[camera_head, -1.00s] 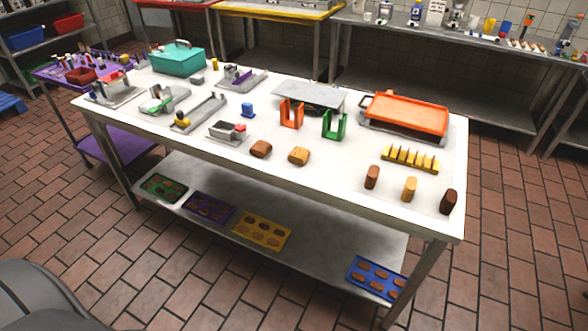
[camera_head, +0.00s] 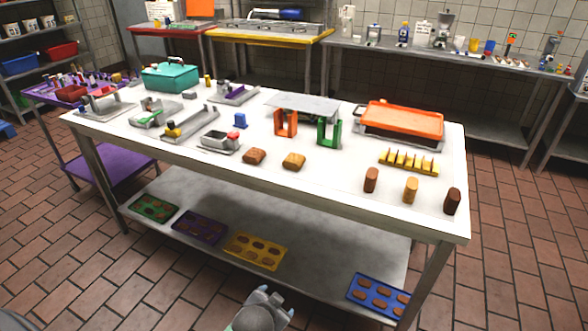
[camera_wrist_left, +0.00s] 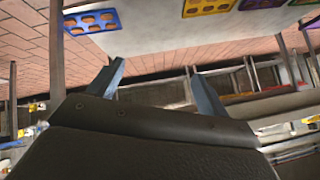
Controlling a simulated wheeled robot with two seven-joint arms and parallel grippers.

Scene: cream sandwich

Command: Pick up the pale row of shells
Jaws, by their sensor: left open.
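Several trays of round shells lie on the table's lower shelf: a green tray (camera_head: 132,203), a purple tray (camera_head: 175,229), a yellow tray (camera_head: 232,251) and a blue tray (camera_head: 352,293). The shells in the yellow tray look tan; those in the blue tray look reddish brown. I cannot tell for sure which are the pale ones. My left gripper (camera_head: 277,300) is low in front of the shelf, between the yellow and blue trays, apart from both. In the left wrist view its fingers (camera_wrist_left: 158,72) are spread and empty. My right gripper is not seen.
The white table top (camera_head: 330,185) hangs over the shelf, and a metal leg (camera_head: 428,285) stands right of the blue tray. Bare shelf (camera_head: 315,262) lies between the yellow and blue trays. Upright blocks and a yellow rack (camera_head: 408,167) stand on top.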

